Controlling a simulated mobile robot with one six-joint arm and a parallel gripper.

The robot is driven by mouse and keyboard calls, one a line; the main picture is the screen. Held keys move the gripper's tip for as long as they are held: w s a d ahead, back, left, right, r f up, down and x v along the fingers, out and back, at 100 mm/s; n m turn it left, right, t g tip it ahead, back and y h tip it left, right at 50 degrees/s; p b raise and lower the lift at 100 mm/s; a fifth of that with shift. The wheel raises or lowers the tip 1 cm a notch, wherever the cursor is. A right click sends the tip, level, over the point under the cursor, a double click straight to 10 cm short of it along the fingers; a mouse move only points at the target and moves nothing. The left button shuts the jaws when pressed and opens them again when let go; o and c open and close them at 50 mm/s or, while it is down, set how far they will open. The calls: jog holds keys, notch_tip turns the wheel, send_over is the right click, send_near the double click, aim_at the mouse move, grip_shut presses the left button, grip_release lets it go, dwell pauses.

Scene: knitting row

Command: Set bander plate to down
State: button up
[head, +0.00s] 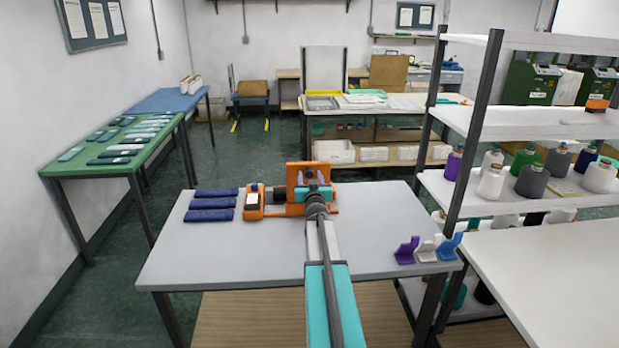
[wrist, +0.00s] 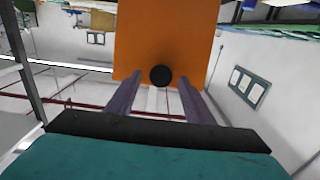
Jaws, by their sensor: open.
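The orange bander (head: 254,212) sits on the light grey table, with an orange plate (head: 308,168) standing upright at its right end. In the wrist view the orange plate (wrist: 165,35) fills the upper middle, with a round black knob (wrist: 160,75) near its edge. My gripper (head: 313,192) is in front of the plate in the head view and hides part of it. In the wrist view my gripper (wrist: 158,82) is open, with one dark finger on each side of the knob. I cannot tell whether either finger touches it.
Several dark blue folded bundles (head: 210,203) lie left of the bander. Purple, white and blue stands (head: 427,249) are at the table's right edge. A shelf rack (head: 488,60) with yarn cones stands at the right. The table's front left (head: 220,260) is clear.

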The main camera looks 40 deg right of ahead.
jog(key=shift+w, duration=0.1)
grip_shut()
jog(key=shift+d, duration=0.1)
jog(key=shift+d+b, duration=0.15)
jog(key=shift+b, duration=0.15)
